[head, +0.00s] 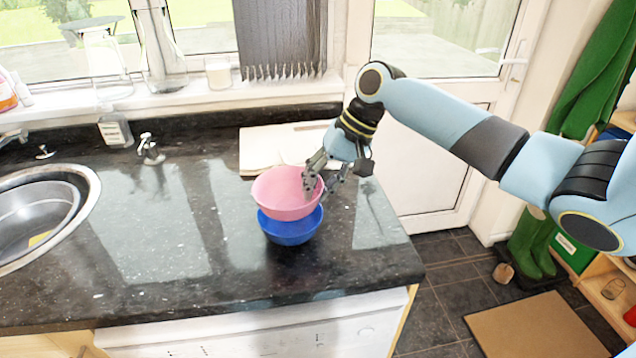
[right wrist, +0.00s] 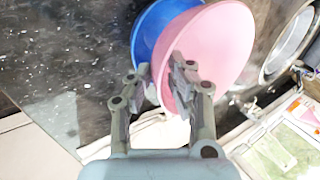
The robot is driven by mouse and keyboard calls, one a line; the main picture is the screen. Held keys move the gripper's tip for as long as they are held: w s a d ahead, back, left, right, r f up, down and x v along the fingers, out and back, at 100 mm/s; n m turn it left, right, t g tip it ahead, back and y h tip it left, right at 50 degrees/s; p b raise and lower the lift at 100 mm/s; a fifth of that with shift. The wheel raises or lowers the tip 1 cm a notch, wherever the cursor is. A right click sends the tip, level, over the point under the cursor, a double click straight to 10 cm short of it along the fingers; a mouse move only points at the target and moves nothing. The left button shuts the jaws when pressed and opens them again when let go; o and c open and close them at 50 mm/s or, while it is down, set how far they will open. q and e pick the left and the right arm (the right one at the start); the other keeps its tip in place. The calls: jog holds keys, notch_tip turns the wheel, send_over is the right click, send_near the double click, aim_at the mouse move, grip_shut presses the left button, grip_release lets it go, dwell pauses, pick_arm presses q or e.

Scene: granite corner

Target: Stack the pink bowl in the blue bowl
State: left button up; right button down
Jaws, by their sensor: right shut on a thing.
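The pink bowl (head: 277,191) is at the right end of the dark counter, over the blue bowl (head: 290,229). It covers most of the blue bowl's opening and sits a little to the left of it. My right gripper (head: 322,184) is shut on the right rim of the pink bowl, one finger inside and one outside. In the right wrist view the gripper (right wrist: 165,75) pinches the pink bowl's wall (right wrist: 222,45), and the blue bowl (right wrist: 150,35) shows beside and behind it. Whether the two bowls touch is hard to tell. My left gripper is not in view.
A light board (head: 265,147) lies behind the bowls. A round metal sink (head: 40,215) is at the left, with taps near it. Glass vessels (head: 105,65) stand on the windowsill. The counter between sink and bowls is clear. The counter's right edge is close to the bowls.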

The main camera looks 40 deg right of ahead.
jog(key=shift+f, duration=0.25)
jog(key=c, duration=1.2)
grip_release()
jog(key=shift+c, duration=0.2)
jog(key=b+v, duration=0.1)
jog(key=v, duration=1.2)
jog(key=shift+a+r, duration=0.15)
jog(key=shift+r, duration=0.05)
jog(key=shift+w, duration=0.15)
